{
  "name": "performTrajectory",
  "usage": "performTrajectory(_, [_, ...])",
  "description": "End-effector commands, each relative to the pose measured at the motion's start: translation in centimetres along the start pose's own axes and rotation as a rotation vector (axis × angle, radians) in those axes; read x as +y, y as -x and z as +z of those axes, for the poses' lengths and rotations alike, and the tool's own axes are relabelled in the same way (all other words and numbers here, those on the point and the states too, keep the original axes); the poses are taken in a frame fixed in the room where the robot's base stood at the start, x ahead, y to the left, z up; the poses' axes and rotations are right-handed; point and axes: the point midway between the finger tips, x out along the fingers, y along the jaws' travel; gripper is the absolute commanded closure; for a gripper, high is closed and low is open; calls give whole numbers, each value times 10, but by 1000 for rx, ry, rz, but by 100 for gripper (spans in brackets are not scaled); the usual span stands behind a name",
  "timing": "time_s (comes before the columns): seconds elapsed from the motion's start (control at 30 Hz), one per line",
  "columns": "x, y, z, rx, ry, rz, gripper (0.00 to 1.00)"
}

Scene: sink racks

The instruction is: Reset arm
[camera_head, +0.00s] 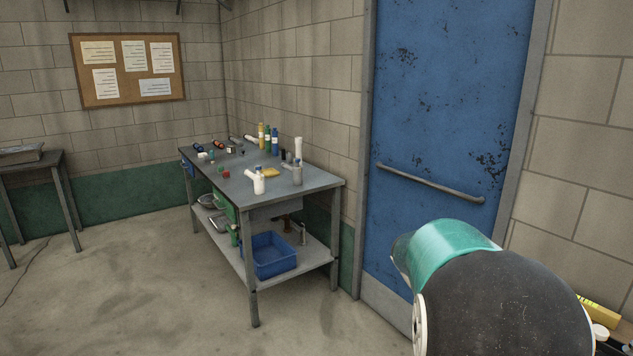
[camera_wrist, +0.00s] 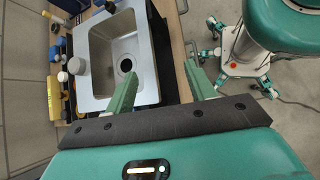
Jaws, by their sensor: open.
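My gripper (camera_wrist: 162,69) shows in the wrist view with its two green fingers spread apart. Nothing is between the fingers. Beyond them is a grey metal sink (camera_wrist: 118,28) with a round dark drain; the left fingertip overlaps its lower right side in the picture. I cannot tell how high the gripper is above it. In the head view my arm fills the lower right corner, and the gripper itself is out of sight.
A white-lidded jar (camera_wrist: 78,66) stands by the sink's left rim, with a yellow item (camera_wrist: 54,97) further left. In the head view, a metal table (camera_head: 285,190) holds bottles and small items, with a blue bin (camera_head: 273,268) below. A blue door (camera_head: 440,120) stands behind my arm.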

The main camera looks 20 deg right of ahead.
Motion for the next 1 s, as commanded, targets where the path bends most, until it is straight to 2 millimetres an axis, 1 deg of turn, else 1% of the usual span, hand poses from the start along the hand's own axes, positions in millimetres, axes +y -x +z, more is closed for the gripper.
performTrajectory(0.03, [-16,12,0,85,-14,8,45])
performTrajectory(0.1, [-38,24,-4,194,-36,9,45])
performTrajectory(0.27, [-90,54,-7,439,-84,-2,45])
performTrajectory(0.4, [-136,78,-4,644,-123,-34,45])
performTrajectory(0.6, [-202,104,6,919,-173,-113,45])
performTrajectory(0.7, [-232,113,13,1041,-194,-163,45])
performTrajectory(0.83, [-259,120,20,1151,-215,-220,45])
performTrajectory(0.9, [-267,122,23,1183,-221,-241,45])
performTrajectory(1.0, [-271,123,24,1202,-227,-254,45])
